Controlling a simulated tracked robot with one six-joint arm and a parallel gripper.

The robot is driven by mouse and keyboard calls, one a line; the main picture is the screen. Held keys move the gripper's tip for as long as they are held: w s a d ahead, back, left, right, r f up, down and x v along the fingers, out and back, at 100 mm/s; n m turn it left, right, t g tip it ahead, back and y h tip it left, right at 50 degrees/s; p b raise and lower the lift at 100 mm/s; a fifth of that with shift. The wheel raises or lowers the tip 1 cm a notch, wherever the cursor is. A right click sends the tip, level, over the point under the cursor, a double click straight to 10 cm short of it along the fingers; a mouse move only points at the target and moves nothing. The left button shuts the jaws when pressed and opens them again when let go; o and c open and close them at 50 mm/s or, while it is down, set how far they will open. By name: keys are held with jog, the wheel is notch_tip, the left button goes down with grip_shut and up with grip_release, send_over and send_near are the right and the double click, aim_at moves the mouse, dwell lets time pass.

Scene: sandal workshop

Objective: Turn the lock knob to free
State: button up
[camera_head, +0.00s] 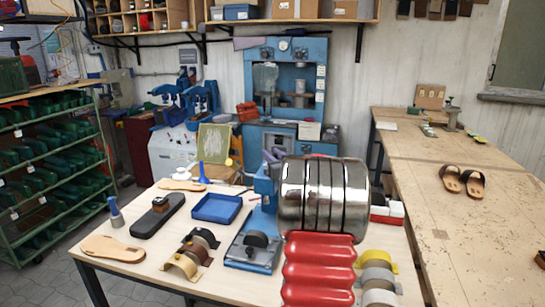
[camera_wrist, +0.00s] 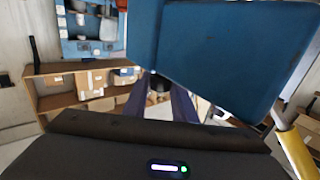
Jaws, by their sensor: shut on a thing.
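A small blue bench press (camera_head: 264,190) stands on the front table, with a grey metal plate and a dark round part on its base. In the wrist view its blue body (camera_wrist: 225,45) fills the upper right. The black lock knob (camera_wrist: 158,82) shows under the edge of this body. My gripper (camera_wrist: 160,98) has its two purple fingers on either side of the knob, shut on it. In the head view my gripper (camera_head: 273,158) is at the top of the press, largely hidden by my arm, and the knob cannot be made out there. The knob's turn position is not readable.
A blue tray (camera_head: 217,208), a dark sole (camera_head: 158,216), a tan sole (camera_head: 112,249) and curved strap pieces (camera_head: 190,255) lie left of the press. Yellow and grey forms (camera_head: 376,270) stand to the right. A workbench (camera_head: 450,200) holds sandals.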

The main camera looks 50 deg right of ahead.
jog(key=shift+d+r+n+t+y, duration=0.1)
jog(key=shift+n+t+y, duration=0.4)
jog(key=shift+y, duration=0.4)
jog(key=o, duration=0.8)
jog(key=shift+c, duration=0.2)
jog(key=shift+s, duration=0.1)
jog(key=v, duration=1.3)
jog(key=shift+s+a, duration=0.2)
jog(key=shift+s, duration=0.1)
